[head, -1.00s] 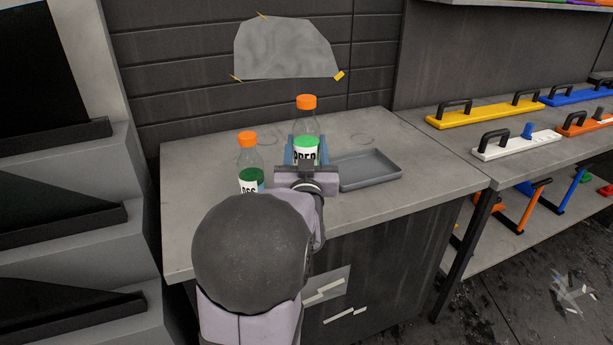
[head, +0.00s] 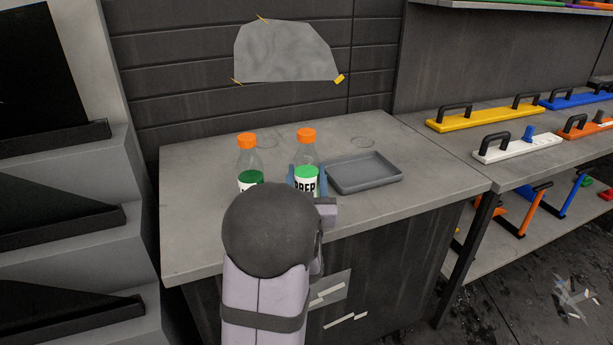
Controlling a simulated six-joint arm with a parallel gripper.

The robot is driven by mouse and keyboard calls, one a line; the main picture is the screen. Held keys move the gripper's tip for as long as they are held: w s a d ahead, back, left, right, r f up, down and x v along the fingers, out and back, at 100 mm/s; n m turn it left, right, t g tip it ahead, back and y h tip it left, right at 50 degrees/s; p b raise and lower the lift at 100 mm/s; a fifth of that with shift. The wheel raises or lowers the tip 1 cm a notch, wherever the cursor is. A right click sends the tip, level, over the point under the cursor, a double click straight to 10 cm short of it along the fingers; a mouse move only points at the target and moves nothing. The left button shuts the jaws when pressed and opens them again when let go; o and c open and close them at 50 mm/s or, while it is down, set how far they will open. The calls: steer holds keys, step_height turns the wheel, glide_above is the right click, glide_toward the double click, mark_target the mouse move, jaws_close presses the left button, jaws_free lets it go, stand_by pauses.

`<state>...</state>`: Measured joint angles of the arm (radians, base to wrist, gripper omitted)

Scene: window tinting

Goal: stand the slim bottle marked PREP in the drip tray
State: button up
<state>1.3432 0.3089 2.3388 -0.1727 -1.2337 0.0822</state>
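The slim bottle marked PREP (head: 306,172) is clear with an orange cap, green contents and a white label. It is upright, just left of the drip tray. My gripper (head: 306,180) is around it, its blue fingers showing at the bottle's sides, and seems shut on it. The bottle's base is hidden behind my arm, so I cannot tell whether it touches the bench. The drip tray (head: 362,186) is a shallow grey rectangle on the bench, and it looks empty.
The grey bench top (head: 430,176) is clear behind and right of the tray. A side shelf with handled tools (head: 515,146) adjoins at right.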

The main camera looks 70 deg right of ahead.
steer(key=shift+f+b, duration=0.15)
steer(key=shift+b, duration=0.15)
steer(key=o, duration=1.2)
steer(key=shift+p, duration=0.4)
steer(key=shift+s+a+f, duration=0.1)
steer(key=shift+s+a, duration=0.05)
steer(key=shift+a, duration=0.15)
steer(key=b+v, duration=0.1)
steer(key=v, duration=0.3)
steer(key=shift+a+f+b, duration=0.15)
steer(key=shift+a+b, duration=0.2)
steer(key=shift+b, duration=1.55)
steer(key=b, duration=0.4)
steer(key=shift+s+a+f, duration=0.1)
steer(key=shift+s+a, duration=0.05)
steer(key=shift+a, duration=0.25)
